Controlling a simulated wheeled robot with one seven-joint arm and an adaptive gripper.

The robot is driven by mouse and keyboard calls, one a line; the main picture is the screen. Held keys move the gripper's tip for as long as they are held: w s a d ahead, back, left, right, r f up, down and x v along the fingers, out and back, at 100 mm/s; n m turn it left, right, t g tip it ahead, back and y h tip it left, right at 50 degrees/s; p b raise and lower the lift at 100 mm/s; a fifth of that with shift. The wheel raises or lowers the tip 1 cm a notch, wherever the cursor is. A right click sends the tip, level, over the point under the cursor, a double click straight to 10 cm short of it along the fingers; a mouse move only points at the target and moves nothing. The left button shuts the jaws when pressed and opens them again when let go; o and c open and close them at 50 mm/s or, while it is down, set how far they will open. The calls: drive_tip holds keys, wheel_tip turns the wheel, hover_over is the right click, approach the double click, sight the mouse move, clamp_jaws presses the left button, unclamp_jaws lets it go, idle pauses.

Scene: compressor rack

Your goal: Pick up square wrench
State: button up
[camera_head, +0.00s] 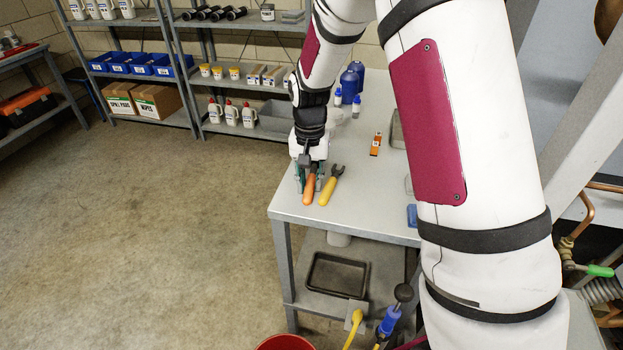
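My gripper (310,178) points down at the near left part of the grey table, with its teal-edged fingers spread apart. An orange-handled tool (309,189) lies between or just below the fingers, its handle toward the table's front edge. Its head is largely hidden by my gripper. A yellow-handled tool (328,191) with dark jaws lies just to the right. I cannot make out for certain which tool, if either, is the square wrench. I see no firm grip on anything.
The table (350,222) also holds a small orange item (376,144), blue bottles (349,86) at the back and a blue object (412,215) at right. A black tray (337,275) is on the lower shelf. My arm blocks the right side. Floor at left is clear.

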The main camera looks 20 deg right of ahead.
clamp_jaws()
drive_tip(key=shift+r, duration=0.1)
